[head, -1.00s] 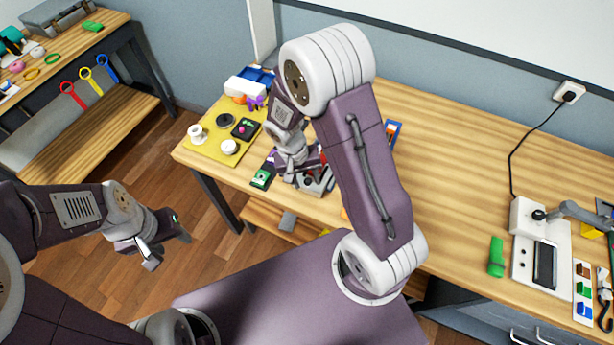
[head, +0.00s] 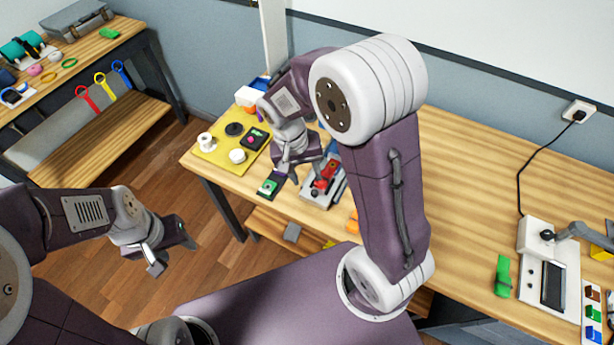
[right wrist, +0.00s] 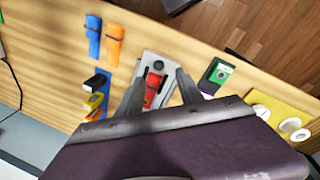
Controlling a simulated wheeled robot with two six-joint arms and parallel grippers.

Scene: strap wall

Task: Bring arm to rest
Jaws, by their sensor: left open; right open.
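My right gripper (head: 298,172) is open and empty above the left part of the workbench (head: 465,160). In the head view it is just left of a grey fixture (head: 318,196) with a red part (head: 326,172) on it. In the right wrist view the open fingers (right wrist: 160,90) frame the red part (right wrist: 153,88), with no visible grip on it. My left gripper (head: 172,252) is open and empty over the floor, left of the bench. My right arm's large links hide part of the bench.
A yellow board (head: 215,155) with white and black round pieces lies at the bench's left end. A green and black item (head: 270,185) is beside the fixture. A green block (head: 502,276) and a white device (head: 545,275) are at right. The bench middle is largely clear.

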